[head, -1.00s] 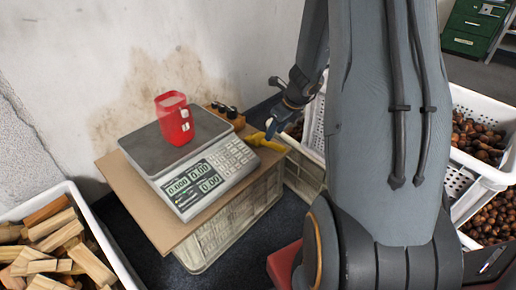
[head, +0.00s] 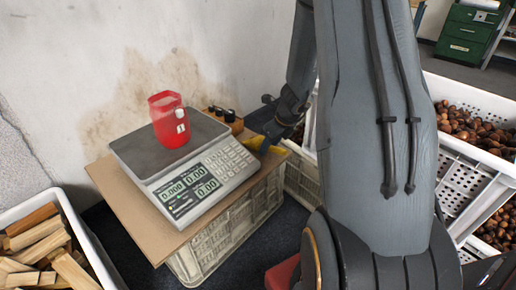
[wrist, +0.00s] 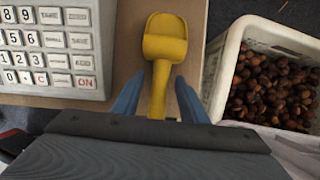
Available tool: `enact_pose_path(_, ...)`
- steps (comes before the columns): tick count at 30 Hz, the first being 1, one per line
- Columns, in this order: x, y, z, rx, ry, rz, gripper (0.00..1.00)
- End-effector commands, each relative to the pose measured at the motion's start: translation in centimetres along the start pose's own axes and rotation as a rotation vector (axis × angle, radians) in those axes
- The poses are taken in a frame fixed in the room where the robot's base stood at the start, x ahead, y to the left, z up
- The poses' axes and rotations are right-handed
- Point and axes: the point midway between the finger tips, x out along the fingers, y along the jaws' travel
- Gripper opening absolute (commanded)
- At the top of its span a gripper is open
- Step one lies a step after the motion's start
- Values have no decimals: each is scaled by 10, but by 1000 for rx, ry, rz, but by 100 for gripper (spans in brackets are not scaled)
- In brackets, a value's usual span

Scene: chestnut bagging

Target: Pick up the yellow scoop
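The yellow scoop (wrist: 164,42) lies on the brown board (wrist: 190,15) beside the scale, its bowl away from me and its handle toward me. In the head view only a bit of the scoop (head: 276,150) shows, the rest hidden behind my gripper (head: 262,128). In the wrist view my gripper (wrist: 158,98) is open, with one blue finger on each side of the scoop's handle. Gaps show between the handle and both fingers. The height of the fingers over the board is hard to tell.
The scale (head: 205,180) stands left of the scoop, with a red container (head: 170,122) on its pan. A wooden block with dark knobs (head: 226,118) is behind. A white crate of chestnuts (wrist: 232,65) is at right. A white crate of wood pieces (head: 85,240) is at lower left.

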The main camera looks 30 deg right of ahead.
Motion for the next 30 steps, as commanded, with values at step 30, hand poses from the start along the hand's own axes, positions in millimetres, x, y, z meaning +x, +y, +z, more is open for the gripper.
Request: enact_pose_path(30,-44,0,17,-2,-2,-2,0)
